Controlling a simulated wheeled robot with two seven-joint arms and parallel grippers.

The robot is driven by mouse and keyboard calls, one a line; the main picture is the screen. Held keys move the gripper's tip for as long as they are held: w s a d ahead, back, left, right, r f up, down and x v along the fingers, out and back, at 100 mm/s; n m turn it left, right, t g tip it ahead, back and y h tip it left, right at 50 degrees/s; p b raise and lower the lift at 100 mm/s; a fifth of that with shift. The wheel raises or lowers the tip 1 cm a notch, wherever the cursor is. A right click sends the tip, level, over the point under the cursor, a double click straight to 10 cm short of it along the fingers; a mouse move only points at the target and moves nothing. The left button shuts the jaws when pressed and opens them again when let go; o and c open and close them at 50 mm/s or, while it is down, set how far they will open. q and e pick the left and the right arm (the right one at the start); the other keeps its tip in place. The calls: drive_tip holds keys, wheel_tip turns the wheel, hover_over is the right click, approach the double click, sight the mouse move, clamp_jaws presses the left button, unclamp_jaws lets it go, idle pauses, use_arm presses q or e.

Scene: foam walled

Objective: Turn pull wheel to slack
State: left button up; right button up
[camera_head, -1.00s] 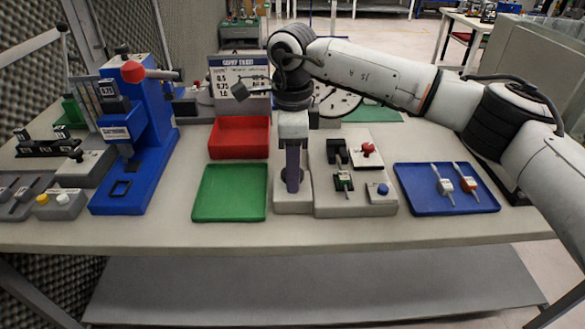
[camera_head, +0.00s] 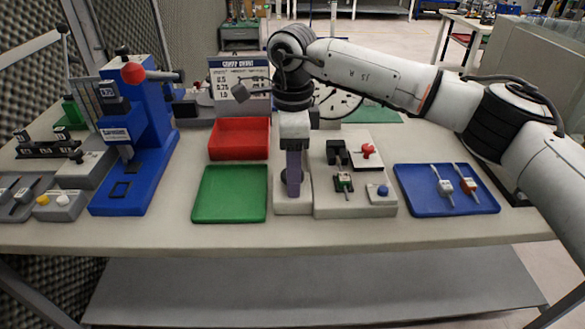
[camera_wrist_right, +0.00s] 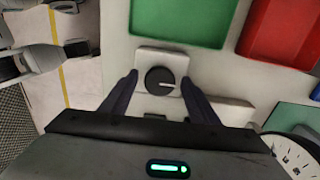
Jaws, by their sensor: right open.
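The pull wheel is a round dark knob with a white pointer line (camera_wrist_right: 159,81), on a light grey block (camera_wrist_right: 172,57) in the right wrist view. The pointer line points right in that view. In the head view the block (camera_head: 293,208) stands on the table, and the wheel is mostly hidden behind my gripper. My right gripper (camera_head: 293,192) points down over the block. In the right wrist view its two dark fingers (camera_wrist_right: 160,82) are open on either side of the wheel, with visible gaps.
Left of the block are a green tray (camera_head: 228,215) and a red bin (camera_head: 240,153). To its right are a grey fixture plate (camera_head: 352,203) and a blue tray (camera_head: 420,206) with two small tools. A blue press (camera_head: 150,165) stands further left.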

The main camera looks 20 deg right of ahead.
wheel_tip(320, 180, up, 10)
drive_tip(key=shift+r, duration=0.2)
drive_tip(key=shift+f, duration=0.1)
idle(0.5)
